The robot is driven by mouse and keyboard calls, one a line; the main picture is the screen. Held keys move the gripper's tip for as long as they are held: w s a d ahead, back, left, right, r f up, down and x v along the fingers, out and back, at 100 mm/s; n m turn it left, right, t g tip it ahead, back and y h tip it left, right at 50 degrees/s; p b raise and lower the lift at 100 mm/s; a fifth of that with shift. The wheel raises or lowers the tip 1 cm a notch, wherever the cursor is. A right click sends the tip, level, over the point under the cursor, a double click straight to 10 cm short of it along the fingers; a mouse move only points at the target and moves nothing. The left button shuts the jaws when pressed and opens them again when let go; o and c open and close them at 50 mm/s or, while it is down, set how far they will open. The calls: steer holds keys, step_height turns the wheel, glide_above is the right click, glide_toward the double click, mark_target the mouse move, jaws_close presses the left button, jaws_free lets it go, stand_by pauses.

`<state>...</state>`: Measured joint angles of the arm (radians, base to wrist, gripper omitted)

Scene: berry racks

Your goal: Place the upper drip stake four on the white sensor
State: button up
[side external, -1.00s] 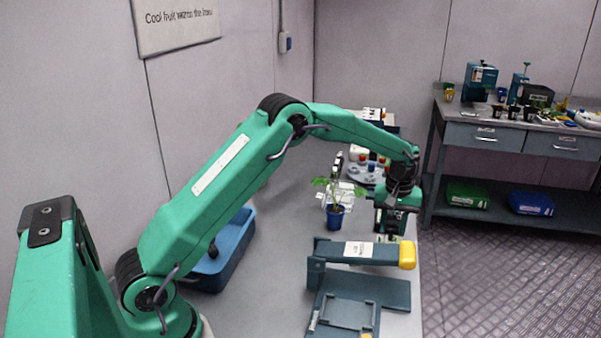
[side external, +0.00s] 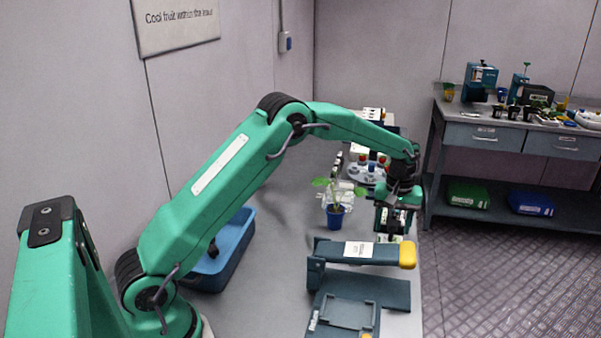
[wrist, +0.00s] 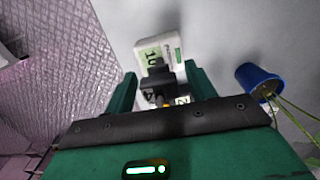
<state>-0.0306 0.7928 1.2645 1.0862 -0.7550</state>
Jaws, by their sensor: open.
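My gripper (side external: 393,228) is at the right edge of the bench, pointing down, behind the yellow-ended press. In the wrist view its two green fingers (wrist: 163,92) stand apart. A dark drip stake with a "4" label (wrist: 149,97) lies between them, with a gap on each side. The white sensor (wrist: 175,45), with a greenish display, shows just beyond the dark stake parts. The stake overlaps the sensor in this view; whether it rests on it I cannot tell. A "2" label (wrist: 182,100) shows beside the stake, partly hidden by my gripper.
A blue pot with a seedling (side external: 335,215) stands left of my gripper; the pot also shows in the wrist view (wrist: 258,78). A dark press with a yellow end (side external: 407,256) stands in front. A blue tray (side external: 228,250) lies left. A round stand with cups (side external: 362,175) is behind.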

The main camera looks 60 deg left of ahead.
mark_target(393, 218)
step_height(393, 218, up, 11)
steer(key=shift+r, duration=0.3)
stand_by(0.8)
steer(key=s+d+r+m+t, duration=0.1)
steer(key=s+r+m+t, duration=0.1)
steer(key=s+r, duration=0.55)
steer(key=s+r+m+t, duration=0.1)
steer(key=s+r+m, duration=0.25)
steer(key=s, duration=0.75)
steer(key=s+f+m+t, duration=0.1)
steer(key=s+f, duration=0.1)
steer(key=s, duration=0.6)
steer(key=s+f+m+t, duration=0.1)
steer(key=s+f+m, duration=0.1)
steer(key=s, duration=0.6)
steer(key=shift+s+d+f+t, duration=0.3)
steer(key=shift+s+d+f, duration=0.1)
steer(key=shift+f, duration=0.15)
